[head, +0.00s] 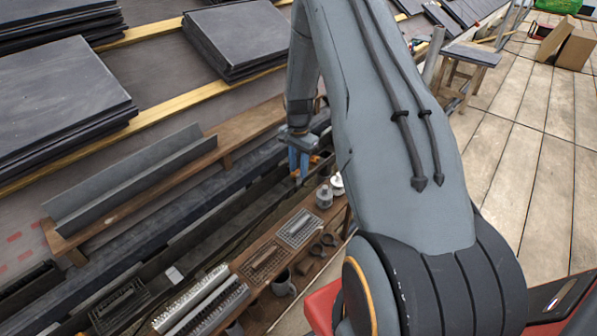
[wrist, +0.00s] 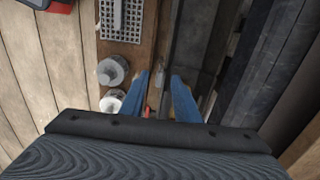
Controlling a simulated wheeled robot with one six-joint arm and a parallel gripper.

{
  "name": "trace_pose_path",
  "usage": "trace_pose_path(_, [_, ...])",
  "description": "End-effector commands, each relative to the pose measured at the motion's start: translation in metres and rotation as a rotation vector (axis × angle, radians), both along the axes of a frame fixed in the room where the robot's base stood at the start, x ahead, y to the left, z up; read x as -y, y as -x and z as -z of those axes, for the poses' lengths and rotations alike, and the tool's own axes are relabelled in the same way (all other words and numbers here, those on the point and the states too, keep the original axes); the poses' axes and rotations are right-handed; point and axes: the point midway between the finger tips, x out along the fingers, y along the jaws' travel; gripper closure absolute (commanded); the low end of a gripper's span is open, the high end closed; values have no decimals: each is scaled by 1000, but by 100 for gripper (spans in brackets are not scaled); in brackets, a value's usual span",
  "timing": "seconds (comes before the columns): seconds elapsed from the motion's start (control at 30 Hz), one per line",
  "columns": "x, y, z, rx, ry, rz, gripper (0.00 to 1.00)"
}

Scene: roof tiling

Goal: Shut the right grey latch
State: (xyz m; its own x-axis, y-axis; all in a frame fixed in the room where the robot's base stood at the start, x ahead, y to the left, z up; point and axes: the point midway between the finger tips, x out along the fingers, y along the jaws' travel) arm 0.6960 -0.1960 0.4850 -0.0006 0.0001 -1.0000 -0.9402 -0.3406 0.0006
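My gripper (head: 298,166) has two blue fingers and points down over the dark channels along the roof edge. In the wrist view the gripper (wrist: 160,76) has its fingers apart, with a clear gap and nothing held. A small pale grey piece (wrist: 160,73) shows between the fingertips, at the edge of the brown plank (wrist: 138,62). It may be a grey latch, but it is too small to tell its state or whether the fingers touch it. A small red thing (wrist: 148,112) is partly hidden between the fingers. In the head view my arm hides the area to the right of the gripper.
Two grey-white round pots (wrist: 113,70) stand on the plank close beside the fingers. A grey grid plate (wrist: 121,18) and cups (head: 282,284) are also there. A long grey gutter piece (head: 130,180) lies on a board at left. Slate stacks (head: 238,38) lie behind.

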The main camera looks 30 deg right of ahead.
Motion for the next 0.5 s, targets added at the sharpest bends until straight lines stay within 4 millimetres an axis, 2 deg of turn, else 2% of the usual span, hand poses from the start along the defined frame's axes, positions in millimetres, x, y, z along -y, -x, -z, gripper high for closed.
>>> trace_pose_path(0.13, [0, 0, 12, 0, 0, 0, 71])
trace_pose_path(0.43, [0, 0, 15, 1, 0, -1, 71])
trace_pose_path(0.47, [0, 0, 15, 1, 0, -1, 73])
trace_pose_path(0.5, [0, 0, 15, 1, 0, -1, 80])
